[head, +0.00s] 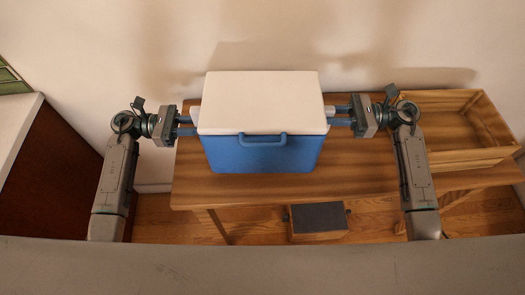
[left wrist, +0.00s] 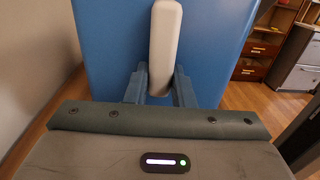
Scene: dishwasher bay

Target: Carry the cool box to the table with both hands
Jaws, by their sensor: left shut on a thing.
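The cool box (head: 262,155) is blue with a white lid (head: 262,100) and a blue front handle. It looks level and is seen over the wooden table (head: 350,178); I cannot tell whether it touches the top. My left gripper (head: 186,125) is at its left side. In the left wrist view its two fingers (left wrist: 160,88) are shut on the white side handle (left wrist: 165,40), against the blue wall (left wrist: 115,40). My right gripper (head: 340,115) is at the right side, its fingers by the other side handle (head: 329,111); its grip is unclear.
An open wooden crate (head: 455,158) stands at the right, close to my right arm. A small box with a dark top (head: 319,217) is on the floor in front of the table. A white-topped cabinet (head: 20,120) is at the left, and a wall is behind.

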